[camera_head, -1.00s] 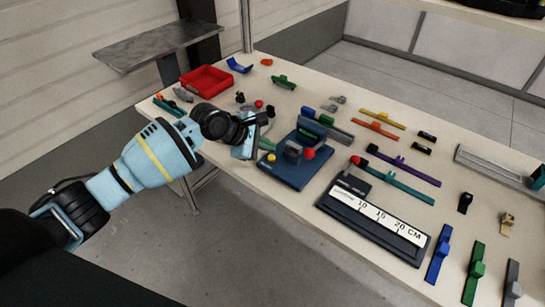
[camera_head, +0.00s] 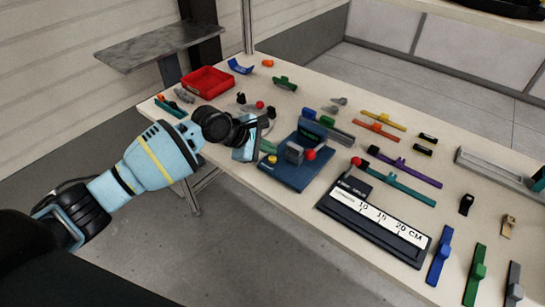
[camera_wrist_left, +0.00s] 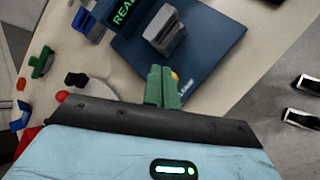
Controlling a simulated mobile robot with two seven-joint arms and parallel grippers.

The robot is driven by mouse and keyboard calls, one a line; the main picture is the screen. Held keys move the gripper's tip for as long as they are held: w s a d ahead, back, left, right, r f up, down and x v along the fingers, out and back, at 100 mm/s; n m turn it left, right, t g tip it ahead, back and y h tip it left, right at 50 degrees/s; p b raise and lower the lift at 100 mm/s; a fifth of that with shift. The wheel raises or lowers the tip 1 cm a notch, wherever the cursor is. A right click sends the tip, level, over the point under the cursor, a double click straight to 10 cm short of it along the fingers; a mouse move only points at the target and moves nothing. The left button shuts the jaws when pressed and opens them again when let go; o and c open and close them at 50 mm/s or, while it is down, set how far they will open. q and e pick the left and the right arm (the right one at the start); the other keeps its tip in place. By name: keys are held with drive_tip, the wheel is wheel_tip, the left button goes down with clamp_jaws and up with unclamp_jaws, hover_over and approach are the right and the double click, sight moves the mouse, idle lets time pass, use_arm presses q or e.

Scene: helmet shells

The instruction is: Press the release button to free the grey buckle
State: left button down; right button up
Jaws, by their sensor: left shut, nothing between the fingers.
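The grey buckle (camera_head: 294,153) sits on a dark blue fixture (camera_head: 292,179) near the table's front edge. In the left wrist view, the buckle (camera_wrist_left: 164,30) stands ahead of my fingers on the fixture plate (camera_wrist_left: 200,60). A small yellow button (camera_head: 271,159) is on the fixture's near left part. A red knob (camera_head: 309,154) is right of the buckle. My left gripper (camera_head: 268,148) is shut and empty beside the yellow button. In the left wrist view, its green fingers (camera_wrist_left: 162,84) partly hide the yellow button (camera_wrist_left: 175,78); contact cannot be told. My right gripper is not in view.
A fixture display (camera_wrist_left: 127,12) shows green lettering. A black ruler fixture (camera_head: 373,222) lies to the right. A red tray (camera_head: 208,82) stands at the back left. Several coloured clips and straps lie across the table, with little free room around the fixture.

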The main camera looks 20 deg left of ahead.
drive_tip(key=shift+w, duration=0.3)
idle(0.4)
use_arm(q)
drive_tip(key=shift+f, duration=0.45)
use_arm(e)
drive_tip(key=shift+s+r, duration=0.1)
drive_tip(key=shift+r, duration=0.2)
use_arm(q)
drive_tip(key=shift+f, duration=0.3)
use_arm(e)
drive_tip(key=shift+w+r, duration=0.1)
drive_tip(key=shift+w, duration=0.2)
use_arm(q)
drive_tip(key=shift+f, duration=0.2)
idle(0.5)
drive_tip(key=shift+p, duration=0.35)
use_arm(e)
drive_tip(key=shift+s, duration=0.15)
use_arm(q)
drive_tip(key=shift+r, duration=0.35)
drive_tip(key=shift+r+p, duration=0.65)
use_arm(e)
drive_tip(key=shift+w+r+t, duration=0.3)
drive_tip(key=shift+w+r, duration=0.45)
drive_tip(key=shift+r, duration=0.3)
use_arm(q)
drive_tip(key=shift+f, duration=0.1)
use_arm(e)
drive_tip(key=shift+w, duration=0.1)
